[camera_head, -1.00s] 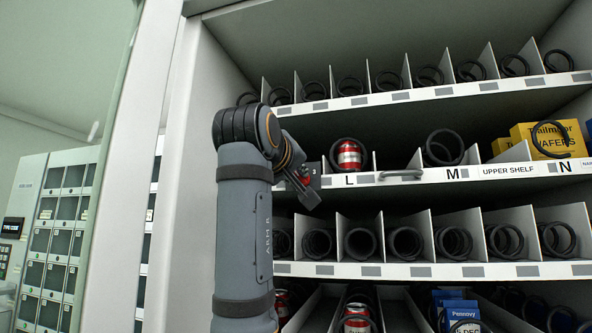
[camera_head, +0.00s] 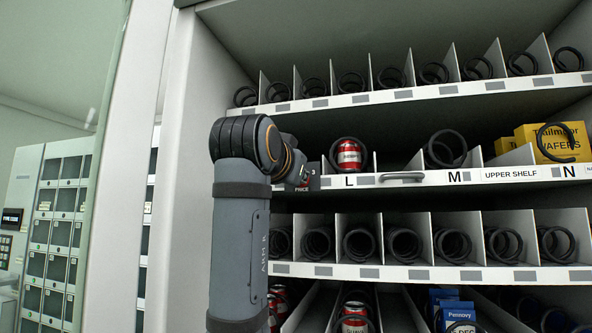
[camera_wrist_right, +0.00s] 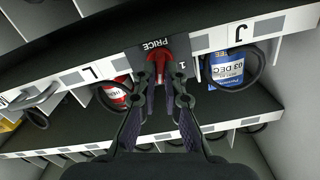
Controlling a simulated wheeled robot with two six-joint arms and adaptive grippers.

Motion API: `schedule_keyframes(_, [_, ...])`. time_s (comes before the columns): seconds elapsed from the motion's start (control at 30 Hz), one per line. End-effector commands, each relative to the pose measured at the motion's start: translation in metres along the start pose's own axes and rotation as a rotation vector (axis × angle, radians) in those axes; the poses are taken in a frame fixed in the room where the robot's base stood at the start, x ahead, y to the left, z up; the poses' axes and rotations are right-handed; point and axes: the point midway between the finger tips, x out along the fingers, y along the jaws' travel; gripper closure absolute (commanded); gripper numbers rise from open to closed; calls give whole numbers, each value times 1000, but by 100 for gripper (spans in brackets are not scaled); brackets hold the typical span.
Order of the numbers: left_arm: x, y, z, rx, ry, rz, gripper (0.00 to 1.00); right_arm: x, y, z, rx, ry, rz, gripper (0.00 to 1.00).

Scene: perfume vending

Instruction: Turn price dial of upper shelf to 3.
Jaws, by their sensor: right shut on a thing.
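The price dial is a red knob (camera_wrist_right: 158,62) on a dark plate (camera_wrist_right: 150,46) marked PRICE, fixed to the front rail of the upper shelf (camera_head: 430,180). In the right wrist view, which is turned over, the fingers of my right gripper (camera_wrist_right: 163,84) are closed around the red knob. A digit 1 shows on the plate beside the knob; I cannot tell which number the knob points to. In the head view my right wrist covers most of the dial, and only an edge of the plate (camera_head: 314,172) shows. My left gripper is in neither view.
A grey handle (camera_head: 402,176) sticks out of the rail right of the dial. A red can (camera_head: 348,155) stands behind a black coil just above the rail. Yellow wafer boxes (camera_head: 550,139) are farther right. The cabinet's side wall is close on the left.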

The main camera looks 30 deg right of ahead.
Motion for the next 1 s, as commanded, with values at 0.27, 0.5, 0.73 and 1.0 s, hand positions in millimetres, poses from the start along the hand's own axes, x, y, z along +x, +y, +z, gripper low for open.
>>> schedule_keyframes(0.27, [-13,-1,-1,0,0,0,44,0,0,-2,262,0,-1,100])
schedule_keyframes(0.5, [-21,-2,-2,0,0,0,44,0,1,-1,471,0,-1,100])
schedule_keyframes(0.73, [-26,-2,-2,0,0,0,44,0,2,-1,626,1,-1,100])
schedule_keyframes(1.0, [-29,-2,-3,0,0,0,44,0,2,0,730,1,-1,100])
